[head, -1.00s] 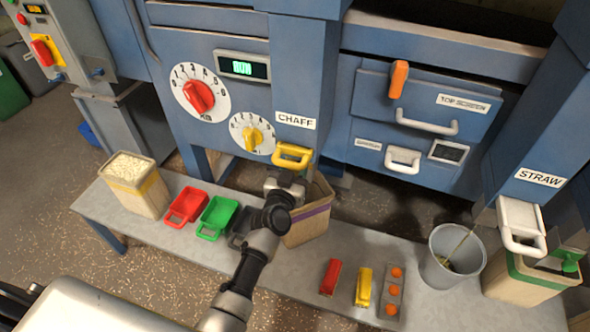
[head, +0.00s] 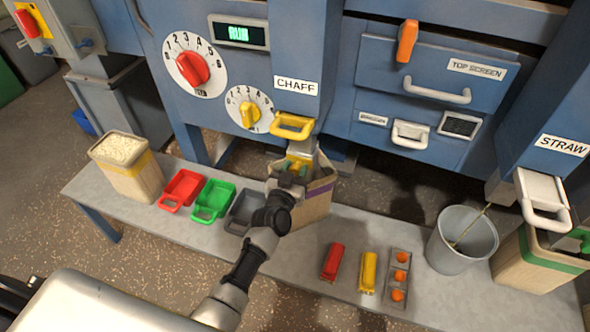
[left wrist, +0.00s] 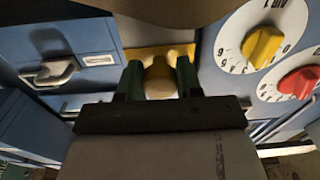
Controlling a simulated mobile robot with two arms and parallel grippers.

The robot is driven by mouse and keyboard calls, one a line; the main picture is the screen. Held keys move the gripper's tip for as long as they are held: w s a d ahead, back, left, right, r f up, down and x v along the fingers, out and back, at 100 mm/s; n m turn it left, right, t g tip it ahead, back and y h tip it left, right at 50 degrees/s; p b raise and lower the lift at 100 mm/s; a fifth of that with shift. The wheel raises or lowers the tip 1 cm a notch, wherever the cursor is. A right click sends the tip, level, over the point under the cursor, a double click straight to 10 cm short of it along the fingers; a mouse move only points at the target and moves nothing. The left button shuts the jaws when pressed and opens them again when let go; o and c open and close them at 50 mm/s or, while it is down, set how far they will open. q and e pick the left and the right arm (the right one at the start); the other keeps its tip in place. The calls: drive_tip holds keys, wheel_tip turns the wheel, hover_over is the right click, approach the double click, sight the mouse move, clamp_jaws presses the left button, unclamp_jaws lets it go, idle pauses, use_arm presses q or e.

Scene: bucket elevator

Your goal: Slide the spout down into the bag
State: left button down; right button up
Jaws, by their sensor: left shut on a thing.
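The CHAFF chute has a yellow handle (head: 292,126) at its lower end. Below it a grey metal spout (head: 307,148) shows, with a yellow part in front. My left gripper (head: 297,164) is shut on this yellow part, with its green fingers on either side. In the left wrist view the fingers (left wrist: 158,80) hold a rounded yellow piece. The tan bag (head: 316,206) with a purple band stands open on the bench. The spout's lower end is at the bag mouth; the gripper hides how deep it reaches. My right gripper is not in view.
The grey bench (head: 180,225) carries a full tan bag (head: 130,175), a red tray (head: 182,188), a green tray (head: 213,201) and a dark tray (head: 245,210). To the right are small red and yellow items, a grey bucket (head: 455,250) and the STRAW bag (head: 525,265).

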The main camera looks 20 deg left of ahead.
use_arm(q)
drive_tip(key=c, duration=0.8)
unclamp_jaws()
drive_tip(key=shift+f, duration=0.3)
drive_tip(key=shift+o, duration=0.3)
drive_tip(key=shift+r, duration=0.1)
drive_tip(key=s+p, duration=0.1)
drive_tip(key=s, duration=1)
drive_tip(key=shift+a, duration=0.2)
